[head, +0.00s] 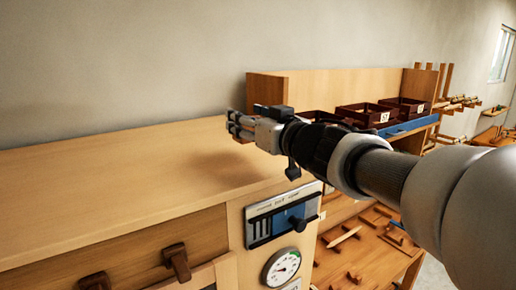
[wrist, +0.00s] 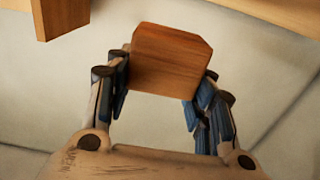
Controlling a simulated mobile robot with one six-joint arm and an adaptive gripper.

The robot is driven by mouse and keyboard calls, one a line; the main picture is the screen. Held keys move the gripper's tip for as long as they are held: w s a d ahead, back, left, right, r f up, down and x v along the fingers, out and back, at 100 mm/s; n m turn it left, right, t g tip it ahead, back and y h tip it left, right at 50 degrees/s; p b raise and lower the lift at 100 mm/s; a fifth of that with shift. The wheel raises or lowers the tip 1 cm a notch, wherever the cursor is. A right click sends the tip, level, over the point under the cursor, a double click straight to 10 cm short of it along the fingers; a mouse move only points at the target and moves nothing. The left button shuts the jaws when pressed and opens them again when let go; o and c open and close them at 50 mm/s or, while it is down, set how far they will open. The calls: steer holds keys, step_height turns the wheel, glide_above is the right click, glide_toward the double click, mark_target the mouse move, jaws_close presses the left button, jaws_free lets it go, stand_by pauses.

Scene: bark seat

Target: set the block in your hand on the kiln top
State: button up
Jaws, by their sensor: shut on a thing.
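In the wrist view a brown wooden block (wrist: 168,62) with clipped corners sits between the two fingers of my gripper (wrist: 163,92), which is shut on it. In the head view my gripper (head: 241,126) reaches left over the right part of a long, flat wooden top (head: 110,170). This top appears to be the kiln top; its front carries a control panel (head: 283,214) and a round gauge (head: 281,267). A soft shadow lies on the top below the gripper.
The wooden top is bare. A wooden shelf unit (head: 335,86) stands at its right, with dark red bins (head: 362,115) and a blue shelf edge (head: 408,126). Dark handles (head: 176,262) stick out from the front. Several wooden pieces lie on a lower bench (head: 365,245).

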steer(key=f, duration=0.2)
steer(key=f+b, duration=0.1)
steer(key=f, duration=0.2)
steer(key=shift+w+a+b, duration=0.1)
steer(key=shift+w+b, duration=0.1)
steer(key=shift+b, duration=0.1)
steer(key=shift+r, duration=0.1)
steer(key=o, duration=1.1)
